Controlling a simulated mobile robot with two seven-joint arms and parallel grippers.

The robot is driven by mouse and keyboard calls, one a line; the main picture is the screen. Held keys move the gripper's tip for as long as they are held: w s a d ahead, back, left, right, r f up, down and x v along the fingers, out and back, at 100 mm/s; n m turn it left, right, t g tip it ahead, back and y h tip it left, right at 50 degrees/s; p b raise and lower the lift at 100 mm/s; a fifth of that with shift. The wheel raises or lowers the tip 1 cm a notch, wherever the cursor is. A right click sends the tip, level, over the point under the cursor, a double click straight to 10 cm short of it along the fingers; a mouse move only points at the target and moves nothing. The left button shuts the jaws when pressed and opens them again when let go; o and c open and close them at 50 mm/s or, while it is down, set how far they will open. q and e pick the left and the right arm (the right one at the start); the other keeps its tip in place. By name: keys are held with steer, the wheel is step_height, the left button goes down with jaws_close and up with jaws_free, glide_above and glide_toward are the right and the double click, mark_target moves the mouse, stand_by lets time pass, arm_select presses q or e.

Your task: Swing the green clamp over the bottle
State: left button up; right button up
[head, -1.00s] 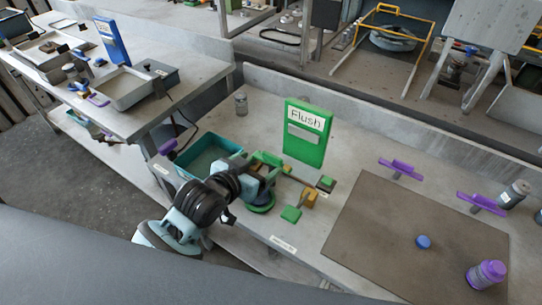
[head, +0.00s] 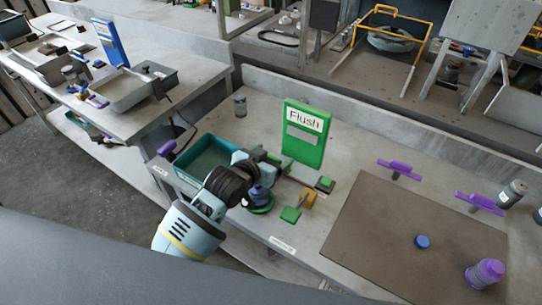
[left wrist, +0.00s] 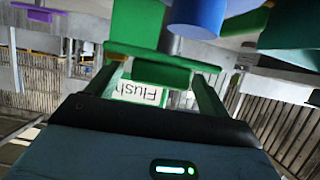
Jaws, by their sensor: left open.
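My left gripper (head: 266,172) reaches in from the lower left to the green fixture beside the teal tray. It is open. In the left wrist view its two fingers (left wrist: 160,78) stand either side of a green block (left wrist: 160,72) under a wide green bar, which looks like part of the green clamp. I cannot tell whether they touch it. A blue cylinder (left wrist: 198,14), perhaps the bottle, shows just beyond at the top edge. In the head view my wrist hides most of clamp and bottle; a round green base (head: 259,207) shows below. My right gripper is not in view.
A green "Flush" sign (head: 305,134) stands behind the fixture. The teal tray (head: 183,178) is left. The brown mat (head: 385,245) holds a blue cap (head: 422,242) and a purple-capped bottle (head: 484,274).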

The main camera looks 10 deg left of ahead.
arm_select(q)
steer(key=shift+c, duration=0.4)
steer(key=c, duration=0.9)
